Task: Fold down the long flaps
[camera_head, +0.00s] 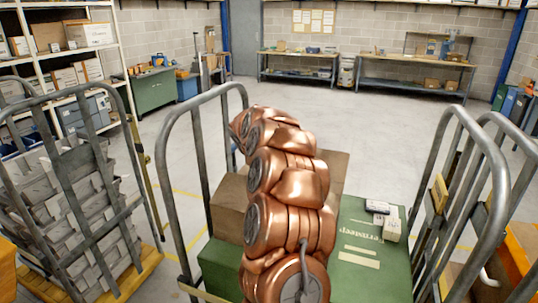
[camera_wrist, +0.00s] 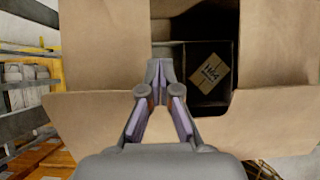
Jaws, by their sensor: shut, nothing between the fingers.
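An open cardboard box (camera_wrist: 105,45) fills much of the wrist view. Brown panels stand left and right (camera_wrist: 280,45) of a dark opening, and a near flap (camera_wrist: 85,115) spreads toward the camera. Inside are dark dividers and a small brown packet (camera_wrist: 211,74) with a black-printed label. My gripper (camera_wrist: 160,68) is shut and empty, its tips over the left part of the opening; I cannot tell whether they touch the box. In the head view the brown box (camera_head: 230,206) is mostly hidden behind my copper arm, and my gripper does not show.
A green surface (camera_head: 375,270) with lettering carries small cartons (camera_head: 391,229) on the right. Metal cart rails (camera_head: 170,190) rise left and right (camera_head: 490,180). A cart of grey bundles (camera_head: 85,220) stands left. Open floor (camera_head: 300,95) lies beyond, before workbenches (camera_head: 415,88).

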